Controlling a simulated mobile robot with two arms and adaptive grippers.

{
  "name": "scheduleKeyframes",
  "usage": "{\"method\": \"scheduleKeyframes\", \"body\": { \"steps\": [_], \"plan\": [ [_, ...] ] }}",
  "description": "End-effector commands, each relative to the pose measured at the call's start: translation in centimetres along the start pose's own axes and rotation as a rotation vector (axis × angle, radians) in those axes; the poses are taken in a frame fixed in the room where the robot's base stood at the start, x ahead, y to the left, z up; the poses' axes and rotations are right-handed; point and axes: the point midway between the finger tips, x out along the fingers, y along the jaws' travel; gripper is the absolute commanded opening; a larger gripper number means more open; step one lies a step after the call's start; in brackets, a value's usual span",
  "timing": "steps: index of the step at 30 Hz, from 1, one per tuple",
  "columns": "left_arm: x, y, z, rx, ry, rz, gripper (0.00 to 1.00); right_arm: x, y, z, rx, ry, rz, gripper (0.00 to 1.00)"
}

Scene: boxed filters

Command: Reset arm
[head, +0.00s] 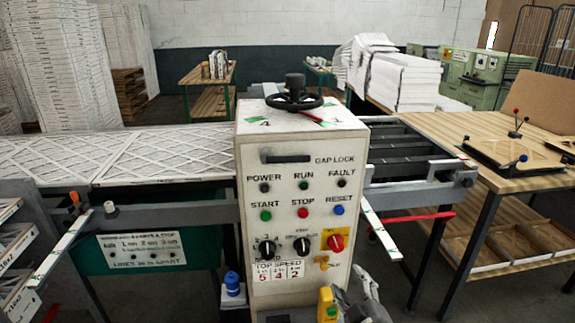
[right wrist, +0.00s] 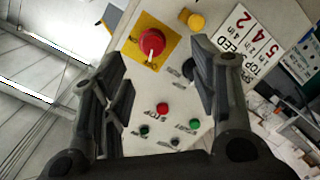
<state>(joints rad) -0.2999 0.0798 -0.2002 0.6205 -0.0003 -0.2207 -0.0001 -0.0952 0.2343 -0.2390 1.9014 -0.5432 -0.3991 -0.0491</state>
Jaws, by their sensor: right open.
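My right gripper (head: 362,297) shows at the bottom of the head view, low and right of the control cabinet's front face (head: 290,222). In the right wrist view the right gripper (right wrist: 155,62) is open, its two dark fingers spread. A red knob on a yellow plate (right wrist: 151,42) shows in the gap between the fingertips, and I see no finger closed on it. The same red knob (head: 336,242) is on the lower right of the panel in the head view. The blue RESET button (head: 339,210) is above it. My left gripper is not in view.
A black handwheel (head: 294,97) tops the cabinet. A conveyor with white lattice-faced filters (head: 115,153) runs left. A wooden table (head: 480,135) stands right. A yellow part with a green button (head: 326,305) and a blue-capped object (head: 232,284) are near the cabinet's base.

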Motion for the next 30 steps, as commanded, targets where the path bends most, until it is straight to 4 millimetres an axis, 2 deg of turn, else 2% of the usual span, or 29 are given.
{"method": "scheduleKeyframes", "body": {
  "steps": [4, 7, 11, 12, 14, 17, 20, 21, 25, 27, 30],
  "plan": [
    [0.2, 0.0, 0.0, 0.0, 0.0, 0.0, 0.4, 0.0, -5.7, 6.5, 0.047, -0.119, -0.103, 0.55],
    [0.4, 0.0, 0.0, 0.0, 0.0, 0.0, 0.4, -1.1, -10.8, 12.1, 0.097, -0.226, -0.192, 0.55],
    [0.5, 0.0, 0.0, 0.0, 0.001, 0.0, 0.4, -4.1, -17.2, 19.2, 0.167, -0.372, -0.296, 0.55],
    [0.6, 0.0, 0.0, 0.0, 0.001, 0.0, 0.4, -5.4, -19.2, 21.3, 0.189, -0.417, -0.327, 0.55],
    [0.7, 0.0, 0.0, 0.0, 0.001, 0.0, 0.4, -7.6, -22.0, 24.2, 0.222, -0.487, -0.37, 0.55],
    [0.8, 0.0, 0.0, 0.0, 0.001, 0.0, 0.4, -11.9, -26.4, 28.9, 0.276, -0.605, -0.436, 0.55],
    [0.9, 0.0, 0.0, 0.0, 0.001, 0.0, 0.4, -17.0, -30.4, 33.0, 0.329, -0.726, -0.494, 0.55],
    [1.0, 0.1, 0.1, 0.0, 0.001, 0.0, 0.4, -19.3, -31.9, 34.5, 0.349, -0.776, -0.516, 0.55],
    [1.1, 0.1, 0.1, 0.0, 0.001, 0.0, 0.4, -27.2, -36.1, 38.7, 0.413, -0.937, -0.576, 0.55],
    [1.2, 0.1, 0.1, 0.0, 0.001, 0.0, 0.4, -31.3, -37.9, 40.3, 0.444, -1.017, -0.6, 0.55],
    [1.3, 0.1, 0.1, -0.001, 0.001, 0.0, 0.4, -36.3, -39.6, 41.8, 0.477, -1.111, -0.623, 0.55]
  ]
}}
